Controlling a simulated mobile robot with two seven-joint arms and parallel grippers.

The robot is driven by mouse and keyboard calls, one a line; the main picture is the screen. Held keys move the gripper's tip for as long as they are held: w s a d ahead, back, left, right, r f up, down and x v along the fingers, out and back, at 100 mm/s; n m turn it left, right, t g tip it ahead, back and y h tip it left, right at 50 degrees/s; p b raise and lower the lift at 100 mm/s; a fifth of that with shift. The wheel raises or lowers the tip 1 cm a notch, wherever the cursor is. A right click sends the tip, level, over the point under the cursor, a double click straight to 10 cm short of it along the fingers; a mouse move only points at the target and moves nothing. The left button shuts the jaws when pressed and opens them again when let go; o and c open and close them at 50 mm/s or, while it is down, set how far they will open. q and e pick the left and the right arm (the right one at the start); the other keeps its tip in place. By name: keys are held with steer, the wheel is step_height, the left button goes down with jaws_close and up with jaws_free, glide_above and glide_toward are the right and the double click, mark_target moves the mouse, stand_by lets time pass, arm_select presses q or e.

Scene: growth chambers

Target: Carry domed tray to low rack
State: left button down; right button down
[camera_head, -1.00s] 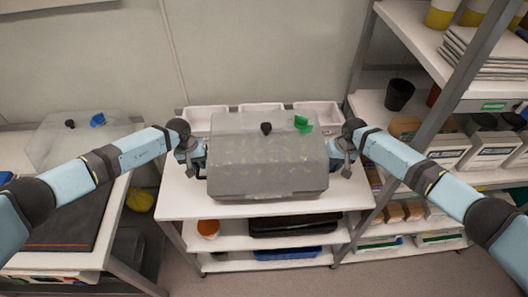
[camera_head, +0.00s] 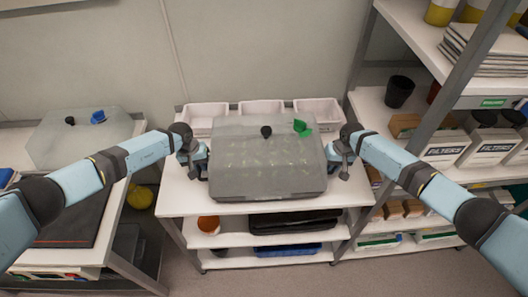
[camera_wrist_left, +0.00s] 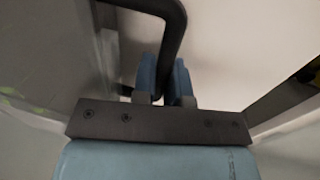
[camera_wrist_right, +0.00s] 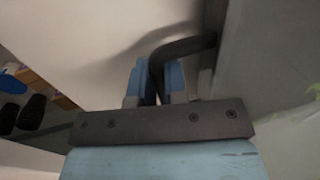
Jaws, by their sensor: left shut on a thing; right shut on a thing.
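The domed tray (camera_head: 268,178) has a cloudy clear lid with a black knob and a green tag on top, and small green plants show dimly through it. It is at the middle of the head view, over the white rack. My left gripper (camera_head: 196,158) is at its left end, shut on a dark bar handle (camera_wrist_left: 172,45). My right gripper (camera_head: 343,155) is at its right end, shut on the matching dark handle (camera_wrist_right: 180,48). I cannot tell whether the tray's base touches the rack top. The low rack (camera_head: 180,198) has a white top and lower shelves.
White bins (camera_head: 262,107) line the back of the rack top. Its lower shelves hold an orange pot (camera_head: 208,225), a black tray (camera_head: 293,222) and a blue tray (camera_head: 286,250). Another domed tray (camera_head: 80,140) stands on the left bench. A loaded shelf unit (camera_head: 425,148) is close on the right.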

arm_select(q)
steer(key=shift+a+f, duration=0.15)
steer(key=shift+f, duration=0.5)
arm_select(e)
steer(key=shift+d+f, duration=0.15)
steer(key=shift+f, duration=0.5)
arm_select(q)
steer(key=c, duration=1.1)
jaws_free()
steer(key=shift+c, duration=0.2)
arm_select(e)
steer(key=c, duration=1.1)
jaws_free()
steer(key=shift+c, duration=0.2)
arm_select(q)
steer(key=shift+r, duration=0.1)
arm_select(e)
steer(key=shift+r, duration=0.1)
arm_select(q)
step_height(320, 180, up, 8)
steer(key=a, duration=0.1)
steer(key=shift+a+f, duration=0.15)
steer(key=shift+f, duration=0.05)
arm_select(e)
step_height(320, 180, up, 7)
steer(key=d, duration=0.1)
arm_select(q)
steer(key=shift+s, duration=0.1)
